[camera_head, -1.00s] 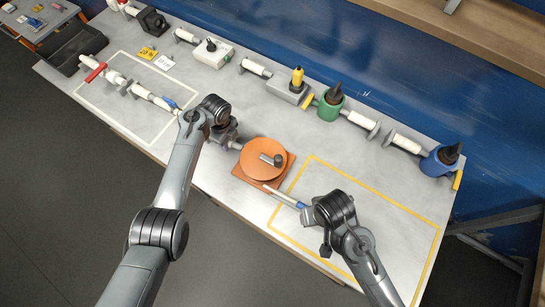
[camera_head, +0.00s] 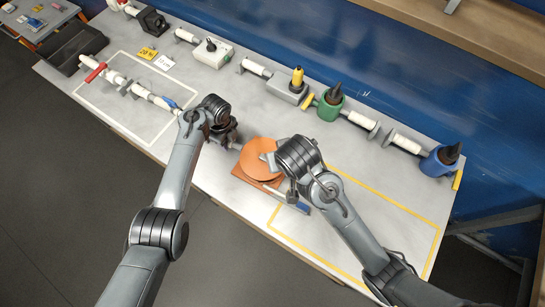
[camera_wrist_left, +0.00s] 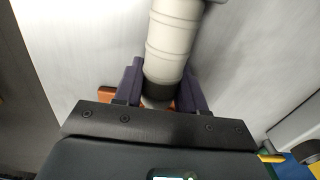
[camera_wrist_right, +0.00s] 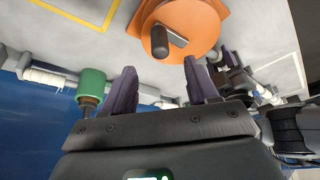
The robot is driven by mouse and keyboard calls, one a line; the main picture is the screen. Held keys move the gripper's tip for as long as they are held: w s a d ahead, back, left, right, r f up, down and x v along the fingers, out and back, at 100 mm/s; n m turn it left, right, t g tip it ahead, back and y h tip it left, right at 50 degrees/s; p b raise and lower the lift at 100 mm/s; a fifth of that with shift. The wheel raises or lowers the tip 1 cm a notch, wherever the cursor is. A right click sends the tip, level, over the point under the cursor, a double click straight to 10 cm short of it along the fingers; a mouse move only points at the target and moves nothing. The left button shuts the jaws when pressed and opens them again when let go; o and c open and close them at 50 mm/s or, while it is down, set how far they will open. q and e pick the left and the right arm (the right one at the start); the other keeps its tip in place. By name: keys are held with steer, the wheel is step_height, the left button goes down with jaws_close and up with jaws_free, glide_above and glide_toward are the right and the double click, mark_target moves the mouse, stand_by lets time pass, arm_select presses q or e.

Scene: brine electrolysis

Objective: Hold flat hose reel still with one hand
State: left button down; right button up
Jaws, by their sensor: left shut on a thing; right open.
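The flat hose reel is an orange disc (camera_head: 258,168) with a grey crank knob, on a square orange base (camera_head: 240,176), mid-table. It shows upside down in the right wrist view (camera_wrist_right: 190,25), with the dark knob on top. My left gripper (camera_head: 231,143) is left of the reel, shut on a pale ribbed cylindrical fitting (camera_wrist_left: 172,45); some orange shows behind it. A pale hose end with a blue tip (camera_head: 302,208) lies at the reel's lower right.
A yellow-outlined area (camera_head: 400,207) lies right of the reel, partly behind my right arm. A white-outlined area (camera_head: 113,123) with pipe parts is at left. A green vessel (camera_head: 330,106), a blue vessel (camera_head: 438,164) and a grey box (camera_head: 289,93) line the back.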

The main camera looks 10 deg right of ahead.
glide_toward(260, 160)
steer(key=d+f, duration=0.2)
steer(key=w+d+f, duration=0.1)
steer(key=d+f, duration=0.1)
steer(key=d, duration=0.1)
steer(key=shift+w+f, duration=0.1)
steer(key=shift+f, duration=0.25)
steer(key=c, duration=0.8)
